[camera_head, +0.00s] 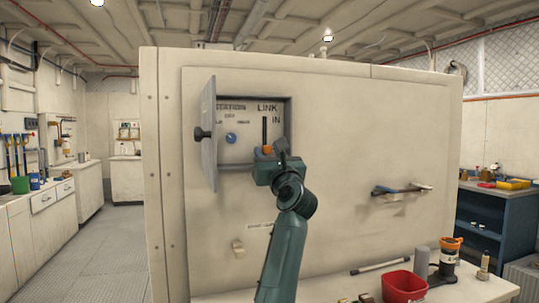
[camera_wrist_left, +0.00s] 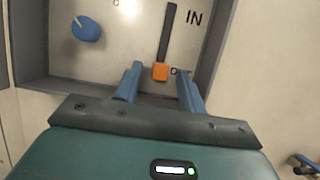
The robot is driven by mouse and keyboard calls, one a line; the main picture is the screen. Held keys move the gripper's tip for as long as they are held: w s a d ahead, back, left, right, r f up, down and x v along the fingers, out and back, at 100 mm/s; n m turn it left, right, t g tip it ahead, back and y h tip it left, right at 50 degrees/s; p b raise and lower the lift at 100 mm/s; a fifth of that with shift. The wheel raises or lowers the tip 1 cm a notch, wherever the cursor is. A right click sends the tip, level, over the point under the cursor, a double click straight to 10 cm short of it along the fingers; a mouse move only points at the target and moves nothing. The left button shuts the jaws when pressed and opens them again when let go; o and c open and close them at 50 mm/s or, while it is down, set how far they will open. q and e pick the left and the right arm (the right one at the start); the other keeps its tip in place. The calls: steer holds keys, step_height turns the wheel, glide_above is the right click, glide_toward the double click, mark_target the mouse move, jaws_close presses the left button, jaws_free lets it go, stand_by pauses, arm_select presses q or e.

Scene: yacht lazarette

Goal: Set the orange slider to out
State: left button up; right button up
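The orange slider (camera_head: 267,150) sits at the lower end of a dark vertical slot in a recessed panel (camera_head: 247,120) marked LINK, with IN beside the upper part. In the left wrist view the slider (camera_wrist_left: 160,72) lies between the two blue fingertips, with a gap on each side. A label right beside it is mostly hidden; only an O-like letter shows. My left gripper (camera_head: 277,156) is open at the recess's lower edge, its fingers reaching toward the panel. I cannot tell how close the tips are to the panel face. My right gripper is in neither view.
A blue knob (camera_head: 231,138) is left of the slot, also in the wrist view (camera_wrist_left: 86,28). The open panel door (camera_head: 209,135) stands out on the left. A red bin (camera_head: 404,287) and containers stand on the counter at lower right.

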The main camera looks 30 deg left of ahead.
arm_select(q)
steer(key=b+v, duration=0.2)
steer(key=v, duration=1.1)
steer(key=shift+s, duration=0.1)
